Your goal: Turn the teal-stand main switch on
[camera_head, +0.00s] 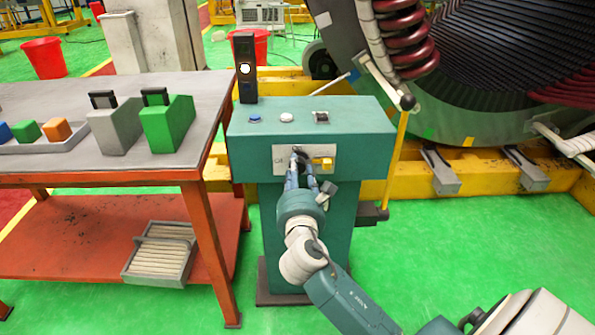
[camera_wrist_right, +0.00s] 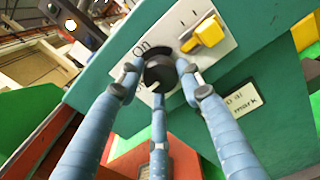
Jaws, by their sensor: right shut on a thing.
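The teal stand (camera_head: 345,118) is in the middle of the head view, with a pale label plate (camera_head: 283,158) on its front face. My right gripper (camera_head: 301,156) is at that plate, its blue fingers reaching up to a black rotary knob (camera_wrist_right: 159,70). In the right wrist view the fingers of my right gripper (camera_wrist_right: 160,78) are shut around the knob from several sides. Printed "On" lettering (camera_wrist_right: 141,49) shows beside the knob, partly covered by a finger. A yellow switch (camera_wrist_right: 208,32) sits to the right of it. My left gripper is not in view.
A black signal post (camera_head: 246,70) with a lit white lamp stands on the stand's back left. Buttons (camera_head: 287,117) sit on its top. A workbench (camera_head: 60,170) with green and grey boxes is close on the left. A large stator (camera_head: 490,80) rises behind.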

